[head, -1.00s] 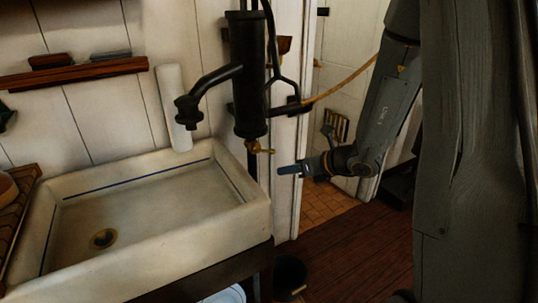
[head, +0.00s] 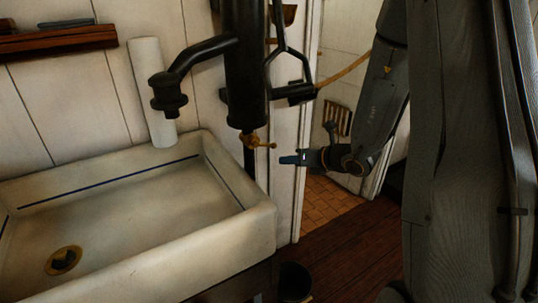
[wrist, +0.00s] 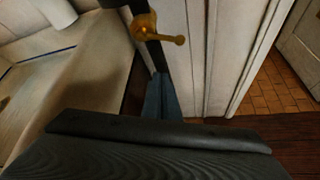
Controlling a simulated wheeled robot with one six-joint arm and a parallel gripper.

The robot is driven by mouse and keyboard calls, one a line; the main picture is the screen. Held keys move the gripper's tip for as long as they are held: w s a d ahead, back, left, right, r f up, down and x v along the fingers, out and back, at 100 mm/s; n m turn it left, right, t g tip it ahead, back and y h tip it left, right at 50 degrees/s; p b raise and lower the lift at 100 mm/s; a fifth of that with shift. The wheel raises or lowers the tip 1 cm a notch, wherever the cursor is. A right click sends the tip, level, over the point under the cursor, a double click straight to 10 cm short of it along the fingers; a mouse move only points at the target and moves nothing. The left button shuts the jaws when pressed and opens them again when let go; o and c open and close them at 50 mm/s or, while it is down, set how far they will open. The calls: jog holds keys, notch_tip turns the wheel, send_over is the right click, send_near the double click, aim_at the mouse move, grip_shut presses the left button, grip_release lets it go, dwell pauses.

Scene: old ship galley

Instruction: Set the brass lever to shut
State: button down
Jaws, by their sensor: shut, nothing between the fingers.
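The brass lever (head: 264,145) sits at the bottom of the black pump body (head: 245,75), its small arm pointing right in the head view. In the wrist view the brass lever (wrist: 160,36) is at the top middle, its arm also pointing right and nearly level. My gripper (head: 287,160) is shut and empty, just right of and slightly below the lever's end, apart from it. In the wrist view my gripper's blue-grey fingertips (wrist: 160,97) point up the picture, below the lever.
A white sink (head: 160,240) with a brass drain stands at the left, under the black spout (head: 168,92). A white door post (head: 287,190) is behind the lever. A dark bucket (head: 293,281) is on the wooden floor.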

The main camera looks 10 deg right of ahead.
aim_at(265, 145)
jog(key=p+x, duration=0.2)
jog(key=x, duration=0.9)
jog(key=shift+w+d+r+p, duration=0.15)
jog(key=shift+d+r+p, duration=0.15)
jog(key=shift+r, duration=0.3)
jog(key=shift+w+d+r+p, duration=0.25)
jog(key=shift+r+p, duration=0.1)
jog(key=shift+r, duration=0.25)
jog(key=shift+w+d+r+p, duration=0.1)
jog(key=shift+d+r+p, duration=0.2)
jog(key=shift+r, duration=0.3)
